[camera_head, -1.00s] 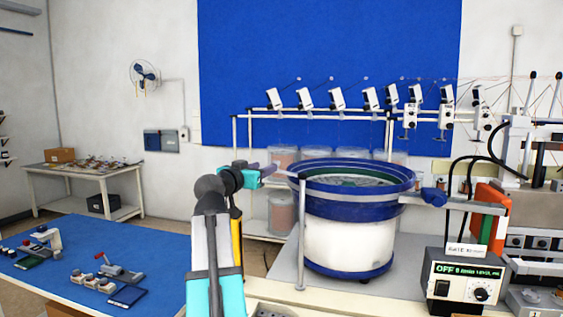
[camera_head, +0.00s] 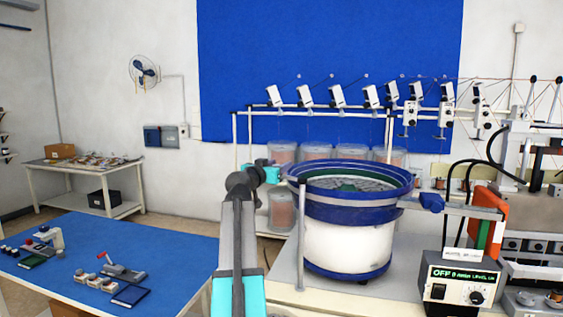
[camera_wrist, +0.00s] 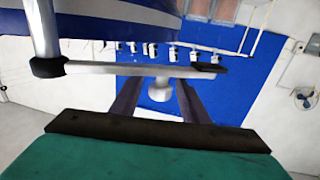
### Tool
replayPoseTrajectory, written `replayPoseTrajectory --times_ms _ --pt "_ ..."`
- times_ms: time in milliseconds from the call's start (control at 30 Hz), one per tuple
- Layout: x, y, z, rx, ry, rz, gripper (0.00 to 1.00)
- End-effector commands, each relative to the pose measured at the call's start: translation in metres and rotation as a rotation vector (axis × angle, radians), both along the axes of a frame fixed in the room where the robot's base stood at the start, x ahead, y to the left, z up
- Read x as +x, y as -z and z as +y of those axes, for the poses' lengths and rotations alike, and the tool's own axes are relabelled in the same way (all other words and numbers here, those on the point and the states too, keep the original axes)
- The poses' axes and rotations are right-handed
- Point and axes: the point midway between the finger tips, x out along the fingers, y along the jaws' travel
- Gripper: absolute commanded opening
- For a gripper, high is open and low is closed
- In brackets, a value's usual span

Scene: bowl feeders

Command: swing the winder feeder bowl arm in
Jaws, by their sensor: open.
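The feeder bowl (camera_head: 350,180), blue-rimmed on a white drum, stands on the bench right of my arm. A thin metal post (camera_head: 300,245) rises at its front left. In the head view my gripper (camera_head: 276,172) is beside the bowl's left rim, and the bowl arm is largely hidden.
A control box (camera_head: 461,280) reading OFF stands front right, with an orange panel (camera_head: 489,208) behind it. A blue-topped table (camera_head: 165,250) with small fixtures is at left. Jars (camera_head: 283,210) and a winder rack stand behind the bowl.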

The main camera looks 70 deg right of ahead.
Motion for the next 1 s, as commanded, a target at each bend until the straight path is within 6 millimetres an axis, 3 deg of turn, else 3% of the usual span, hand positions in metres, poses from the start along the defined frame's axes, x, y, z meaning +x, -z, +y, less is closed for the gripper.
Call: replayPoseTrajectory --times_ms 200,567,833,1000 --pt "-0.002 0.000 -0.017 0.000 0.000 0.001 0.41" --pt "-0.003 0.001 -0.020 0.000 0.000 0.001 0.41" --pt "-0.003 0.001 -0.020 0.000 0.001 0.001 0.00" --pt "-0.003 0.000 -0.022 0.000 0.001 0.001 0.00"
